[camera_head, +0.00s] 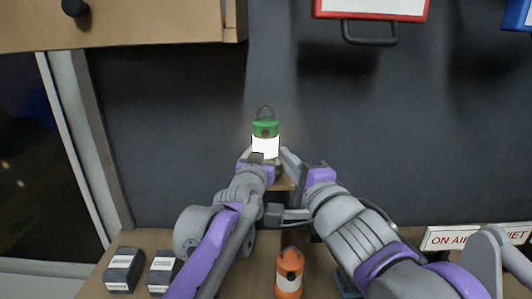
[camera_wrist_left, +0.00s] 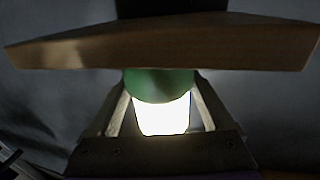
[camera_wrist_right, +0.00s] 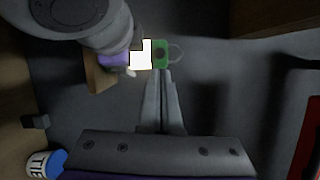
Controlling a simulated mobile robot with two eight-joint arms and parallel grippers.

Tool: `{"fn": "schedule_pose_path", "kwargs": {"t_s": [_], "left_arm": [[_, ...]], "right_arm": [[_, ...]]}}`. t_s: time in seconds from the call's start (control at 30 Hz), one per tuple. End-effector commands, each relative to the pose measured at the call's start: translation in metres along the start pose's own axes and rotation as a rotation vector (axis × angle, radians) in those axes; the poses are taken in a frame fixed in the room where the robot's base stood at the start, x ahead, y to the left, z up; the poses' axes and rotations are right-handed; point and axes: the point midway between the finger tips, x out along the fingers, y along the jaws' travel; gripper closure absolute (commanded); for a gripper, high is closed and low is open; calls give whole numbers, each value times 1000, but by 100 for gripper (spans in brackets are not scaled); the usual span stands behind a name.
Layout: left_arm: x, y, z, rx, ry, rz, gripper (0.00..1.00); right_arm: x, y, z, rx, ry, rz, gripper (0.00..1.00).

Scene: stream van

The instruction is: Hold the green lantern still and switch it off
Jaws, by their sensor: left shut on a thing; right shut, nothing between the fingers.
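The green lantern (camera_head: 266,128) stands upright on a small wooden shelf, its lamp part glowing white. It has a green cap with a dark round spot and a wire loop on top. My left gripper (camera_head: 262,160) is shut on the lantern low on its glowing part; in the left wrist view the glowing part (camera_wrist_left: 162,116) sits between the fingers. My right gripper (camera_head: 287,154) is shut and empty, just right of the lantern. In the right wrist view its fingertips (camera_wrist_right: 160,76) point at the green cap (camera_wrist_right: 161,54); whether they touch it I cannot tell.
The small shelf (camera_head: 286,184) juts from the dark wall. Below on the counter are an orange lantern (camera_head: 289,272), two dark boxes (camera_head: 124,270) and an ON AIR QUIET sign (camera_head: 470,237). A wooden cabinet (camera_head: 140,22) and a red-edged case (camera_head: 370,12) hang above.

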Motion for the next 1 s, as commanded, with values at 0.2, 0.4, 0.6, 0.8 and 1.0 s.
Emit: {"fn": "schedule_pose_path", "kwargs": {"t_s": [0.2,0.4,0.6,0.8,1.0], "left_arm": [[0,0,0,0,-1,0,88],[0,0,0,0,0,0,88],[0,0,0,0,0,0,88],[0,0,0,0,0,0,88],[0,0,0,0,0,0,88]], "right_arm": [[11,2,7,-30,-59,-104,100],[15,4,22,-100,-174,-342,100],[5,6,30,-147,-234,-499,100],[14,6,27,-155,-243,-525,100],[40,6,18,-155,-242,-523,100]]}}
